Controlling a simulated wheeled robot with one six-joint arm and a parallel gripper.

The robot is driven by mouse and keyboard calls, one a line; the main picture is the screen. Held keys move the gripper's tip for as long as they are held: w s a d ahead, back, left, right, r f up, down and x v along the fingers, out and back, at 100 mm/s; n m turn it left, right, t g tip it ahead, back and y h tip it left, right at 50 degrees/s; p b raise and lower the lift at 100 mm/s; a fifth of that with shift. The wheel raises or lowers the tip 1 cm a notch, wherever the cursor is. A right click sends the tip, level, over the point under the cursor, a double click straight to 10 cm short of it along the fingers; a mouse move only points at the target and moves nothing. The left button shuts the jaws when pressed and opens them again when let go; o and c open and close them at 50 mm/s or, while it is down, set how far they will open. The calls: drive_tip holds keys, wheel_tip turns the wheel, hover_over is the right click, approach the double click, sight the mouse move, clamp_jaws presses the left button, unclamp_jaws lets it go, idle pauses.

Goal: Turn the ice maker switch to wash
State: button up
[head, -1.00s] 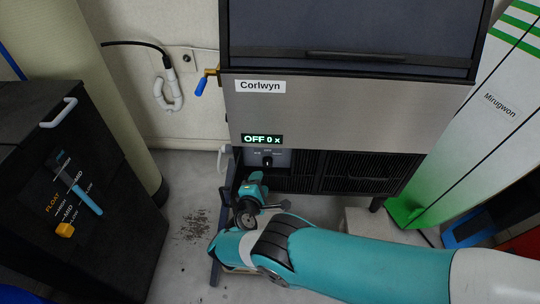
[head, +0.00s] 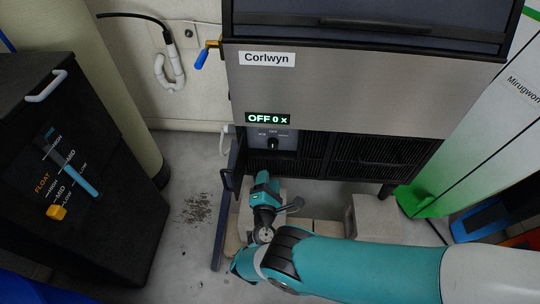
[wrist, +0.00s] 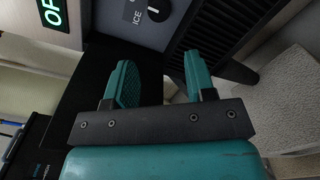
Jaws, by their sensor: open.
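The ice maker (head: 330,95) is a steel and black machine with a "Corlwyn" label. Its small display (head: 268,119) reads "OFF 0 x". Below the display is a black rotary switch (head: 273,143) on a grey panel. The switch also shows at the top of the wrist view (wrist: 158,10), beside the word "ICE"; the picture cuts part of it off. My gripper (wrist: 158,75) is open and empty, with two teal fingers apart. In the head view my wrist is below the switch, apart from it; the fingertips are hard to make out there.
A black vent grille (head: 355,155) is right of the switch panel. A blue-handled valve (head: 203,57) is at the machine's left. A black cabinet (head: 75,180) with sliders stands at the left. Pale blocks (head: 378,215) lie on the floor under the machine.

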sight(272, 148)
drive_tip(key=w+b, duration=0.8)
drive_tip(key=b, duration=0.1)
drive_tip(key=w+b, duration=0.4)
drive_tip(key=b, duration=0.1)
drive_tip(key=shift+w+d+r, duration=0.1)
drive_tip(key=shift+w+d, duration=0.05)
drive_tip(key=shift+d, duration=0.1)
drive_tip(key=shift+c, duration=0.2)
drive_tip(key=c, duration=0.6)
